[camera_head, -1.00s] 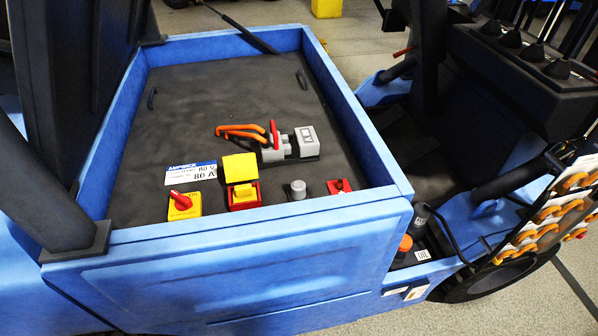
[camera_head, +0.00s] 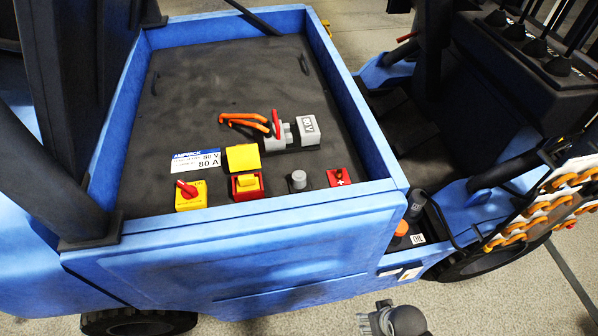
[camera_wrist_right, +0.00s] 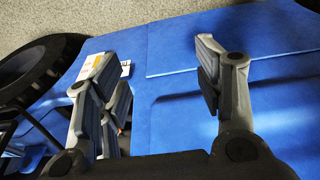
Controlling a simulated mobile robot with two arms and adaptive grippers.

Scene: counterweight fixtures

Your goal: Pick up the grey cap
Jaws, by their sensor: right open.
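A small round grey cap (camera_head: 298,179) sits upright on a dark base inside the blue tray (camera_head: 260,238), near its front wall. It is between a yellow-and-red switch (camera_head: 247,186) and a red square piece (camera_head: 339,178). My right gripper (camera_head: 372,320) shows at the bottom edge of the head view, outside the tray and well in front of the cap. In the right wrist view my right gripper (camera_wrist_right: 165,85) is open and empty, with blue bodywork beyond its fingers. The cap is not visible there. My left gripper is not in view.
A dark cap (camera_head: 417,204) and an orange cap (camera_head: 401,228) are outside at the right.

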